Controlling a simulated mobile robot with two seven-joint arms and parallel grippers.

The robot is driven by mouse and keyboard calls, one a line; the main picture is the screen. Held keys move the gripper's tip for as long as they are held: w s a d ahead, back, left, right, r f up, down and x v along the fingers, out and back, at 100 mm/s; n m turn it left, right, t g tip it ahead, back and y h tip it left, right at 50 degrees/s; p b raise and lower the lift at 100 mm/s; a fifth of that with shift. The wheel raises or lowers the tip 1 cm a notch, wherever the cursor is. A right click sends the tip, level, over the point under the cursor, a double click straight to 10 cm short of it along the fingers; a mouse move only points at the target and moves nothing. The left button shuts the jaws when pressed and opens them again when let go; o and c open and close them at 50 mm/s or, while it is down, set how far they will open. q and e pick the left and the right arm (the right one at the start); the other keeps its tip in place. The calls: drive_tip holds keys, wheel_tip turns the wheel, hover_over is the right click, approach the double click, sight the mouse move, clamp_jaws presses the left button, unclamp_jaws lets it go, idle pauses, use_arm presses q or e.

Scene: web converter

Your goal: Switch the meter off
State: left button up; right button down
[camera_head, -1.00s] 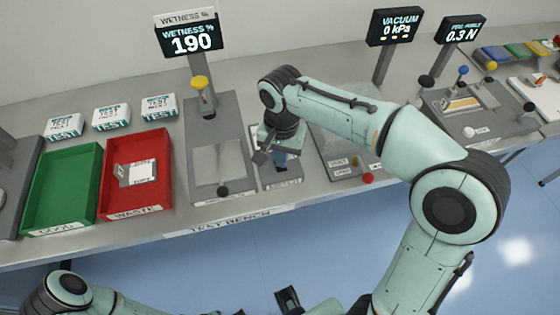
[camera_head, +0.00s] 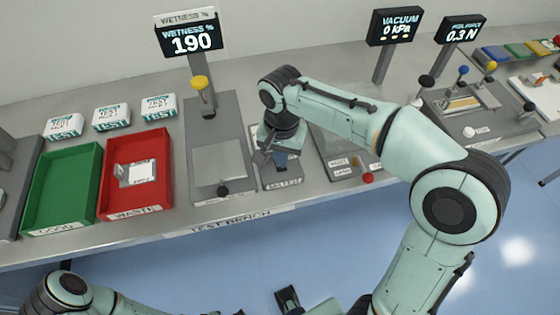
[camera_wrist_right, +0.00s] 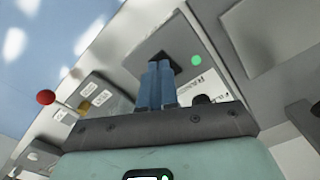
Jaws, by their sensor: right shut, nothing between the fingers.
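The wetness meter's display (camera_head: 192,42) is lit and reads 190. A small grey panel (camera_head: 284,184) with a partly readable label lies on the bench under my right gripper (camera_head: 281,166). The gripper is shut and empty, its blue fingers pointing down over the panel. In the right wrist view the fingers (camera_wrist_right: 157,80) are together, with their tips in front of a dark square (camera_wrist_right: 161,62) on the panel. A lit green dot (camera_wrist_right: 196,60) shows beside it. I cannot tell whether the tips touch. A dark part, possibly my left gripper (camera_head: 288,298), shows at the bottom edge.
The wetness station (camera_head: 219,155) with a yellow knob stands left of the panel. Red (camera_head: 163,190) and green (camera_head: 60,190) trays lie further left. A red ball knob (camera_head: 368,178) is to the right. Vacuum (camera_head: 397,27) and force displays stand behind.

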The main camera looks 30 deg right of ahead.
use_arm(q)
drive_tip(key=shift+s+f+b, duration=0.25)
drive_tip(key=shift+f+b, duration=0.4)
use_arm(e)
drive_tip(key=shift+f, duration=1)
wheel_tip(320, 180, up, 3)
drive_tip(key=p, duration=0.2)
drive_tip(key=shift+p, duration=0.3)
drive_tip(key=shift+r+p, duration=1.5)
drive_tip(key=shift+r, duration=0.6)
use_arm(q)
wheel_tip(320, 180, up, 6)
drive_tip(key=w, duration=0.2)
drive_tip(key=shift+w, duration=0.4)
use_arm(e)
drive_tip(key=shift+f, duration=0.1)
use_arm(q)
drive_tip(key=shift+s, duration=0.1)
